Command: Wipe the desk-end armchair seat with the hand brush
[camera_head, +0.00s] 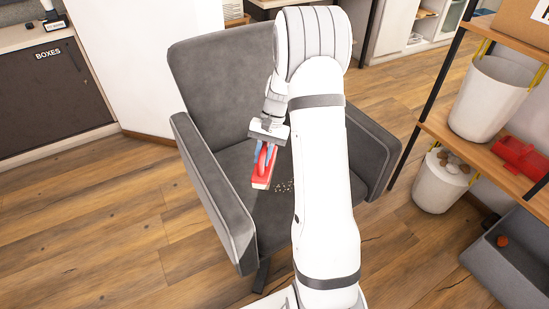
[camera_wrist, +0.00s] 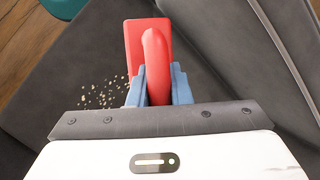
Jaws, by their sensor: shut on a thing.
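A grey armchair (camera_head: 215,85) stands in the middle of the head view, its seat (camera_head: 237,160) partly hidden behind my arm. My gripper (camera_head: 265,155) is over the seat, shut on the handle of a red hand brush (camera_head: 262,173). In the wrist view, the blue fingers of my gripper (camera_wrist: 158,88) clasp the red handle of the brush (camera_wrist: 152,45) from both sides. Pale crumbs (camera_head: 284,186) lie on the seat beside the brush. They also show in the wrist view (camera_wrist: 103,93), left of the brush. I cannot tell whether the bristles touch the seat.
The chair's armrests (camera_head: 213,190) rise on both sides of the seat. At right, a wooden shelf (camera_head: 450,130) holds a white bin (camera_head: 491,97) and a red tray (camera_head: 522,158). A grey crate (camera_head: 510,262) stands below. Wood floor (camera_head: 110,215) is clear at left.

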